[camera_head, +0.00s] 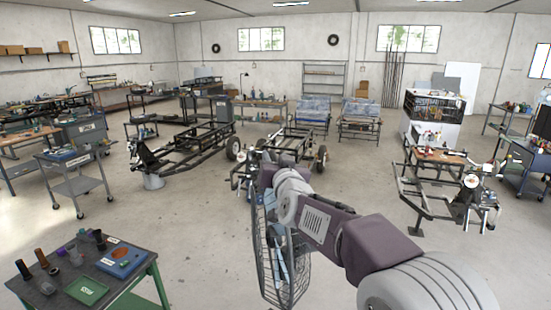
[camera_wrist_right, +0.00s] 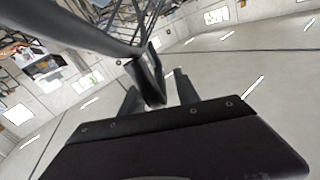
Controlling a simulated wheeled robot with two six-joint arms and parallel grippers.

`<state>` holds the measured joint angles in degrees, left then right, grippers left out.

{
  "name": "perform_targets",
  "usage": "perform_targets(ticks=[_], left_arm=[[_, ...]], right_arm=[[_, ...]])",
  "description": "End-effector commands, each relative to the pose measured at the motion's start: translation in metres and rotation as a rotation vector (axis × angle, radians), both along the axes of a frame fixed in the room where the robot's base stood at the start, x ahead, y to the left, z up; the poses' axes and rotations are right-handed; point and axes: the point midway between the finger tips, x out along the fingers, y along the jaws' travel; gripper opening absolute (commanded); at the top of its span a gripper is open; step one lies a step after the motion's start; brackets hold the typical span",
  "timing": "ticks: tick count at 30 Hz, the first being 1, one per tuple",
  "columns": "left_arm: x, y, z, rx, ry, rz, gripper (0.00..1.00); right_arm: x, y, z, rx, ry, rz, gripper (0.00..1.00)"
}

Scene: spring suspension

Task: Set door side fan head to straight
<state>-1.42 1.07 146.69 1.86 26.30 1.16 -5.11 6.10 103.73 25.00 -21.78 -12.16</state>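The fan head (camera_head: 290,275) shows in the head view as a dark wire cage, seen nearly side-on, behind and below my right arm. Part of it is hidden by the arm. In the right wrist view, the fan's wires (camera_wrist_right: 140,15) and a thick dark rim fill the upper left. My right gripper (camera_wrist_right: 157,82) is open at the fan, with its two fingers apart. A dark bar of the fan (camera_wrist_right: 152,72) stands between or just beyond the fingers, with a gap to the right finger. My left gripper is out of view.
A dark table with green legs (camera_head: 60,268) holding small parts stands at the lower left. A wheeled cart (camera_head: 80,187) is behind it. Vehicle frames (camera_head: 185,150) stand mid-room, and another (camera_head: 420,185) at the right. Open floor lies between them.

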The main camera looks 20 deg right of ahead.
Motion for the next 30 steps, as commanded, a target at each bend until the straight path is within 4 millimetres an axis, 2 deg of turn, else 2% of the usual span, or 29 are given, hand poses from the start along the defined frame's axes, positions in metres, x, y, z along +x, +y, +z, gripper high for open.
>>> perform_targets(ticks=[1, 4, 5, 30], left_arm=[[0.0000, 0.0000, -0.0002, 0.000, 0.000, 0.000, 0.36], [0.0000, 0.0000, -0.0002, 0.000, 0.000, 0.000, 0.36], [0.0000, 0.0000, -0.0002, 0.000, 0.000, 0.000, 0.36], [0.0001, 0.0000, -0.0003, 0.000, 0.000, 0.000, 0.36]], right_arm=[[0.0000, 0.0000, -0.0005, 0.000, 0.001, 0.000, 0.32], [-0.0001, 0.0001, -0.0007, 0.000, 0.001, 0.000, 0.04], [-0.0001, 0.0001, -0.0007, 0.000, 0.001, 0.000, 0.00], [0.0003, 0.0005, -0.0032, 0.000, 0.007, 0.001, 0.00]])
